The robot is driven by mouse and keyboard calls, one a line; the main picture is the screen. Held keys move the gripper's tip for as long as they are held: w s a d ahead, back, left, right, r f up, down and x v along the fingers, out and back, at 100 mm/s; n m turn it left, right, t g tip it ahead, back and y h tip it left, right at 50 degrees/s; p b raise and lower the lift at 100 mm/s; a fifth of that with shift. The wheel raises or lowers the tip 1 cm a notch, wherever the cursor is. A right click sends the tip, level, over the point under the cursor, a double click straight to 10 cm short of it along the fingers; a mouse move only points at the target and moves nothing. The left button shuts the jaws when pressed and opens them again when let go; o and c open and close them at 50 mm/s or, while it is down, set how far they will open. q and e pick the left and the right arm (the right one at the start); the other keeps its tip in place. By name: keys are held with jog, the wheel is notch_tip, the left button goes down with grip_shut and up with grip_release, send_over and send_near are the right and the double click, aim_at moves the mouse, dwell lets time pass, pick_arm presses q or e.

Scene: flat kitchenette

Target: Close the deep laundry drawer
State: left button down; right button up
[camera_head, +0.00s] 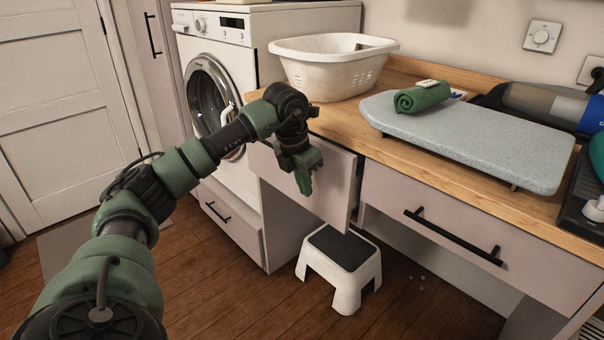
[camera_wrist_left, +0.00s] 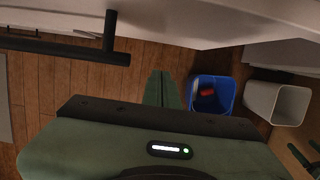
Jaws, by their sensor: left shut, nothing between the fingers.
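The deep drawer's pale front (camera_head: 336,190) is under the wooden counter, left of a wide drawer. Its right edge stands out from the cabinet, so it looks partly open; its inside is hidden. My left gripper (camera_head: 304,183) is shut and empty, fingers pointing down in front of that panel; I cannot tell whether it touches. In the left wrist view the shut fingers (camera_wrist_left: 160,88) are below a pale panel (camera_wrist_left: 200,22) with a black bar handle (camera_wrist_left: 65,50). My right gripper is not in view.
A white step stool (camera_head: 340,268) stands on the floor below. A washing machine (camera_head: 215,80) is at the left, and a laundry basket (camera_head: 332,72) and ironing board (camera_head: 470,140) are on the counter. The wrist view shows a blue bin (camera_wrist_left: 228,90) and a white bin (camera_wrist_left: 276,100).

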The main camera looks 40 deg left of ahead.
aim_at(323, 174)
pick_arm(q)
jog(key=w, duration=0.4)
jog(key=shift+d+f, duration=0.25)
jog(key=shift+f, duration=0.1)
jog(key=shift+w, duration=0.1)
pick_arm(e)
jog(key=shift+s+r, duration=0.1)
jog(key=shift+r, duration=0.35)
pick_arm(q)
jog(key=w+p, duration=0.2)
jog(key=shift+w+d+r+p, duration=0.1)
jog(key=shift+w+p, duration=0.05)
jog(key=shift+p, duration=0.15)
jog(key=shift+w, duration=0.1)
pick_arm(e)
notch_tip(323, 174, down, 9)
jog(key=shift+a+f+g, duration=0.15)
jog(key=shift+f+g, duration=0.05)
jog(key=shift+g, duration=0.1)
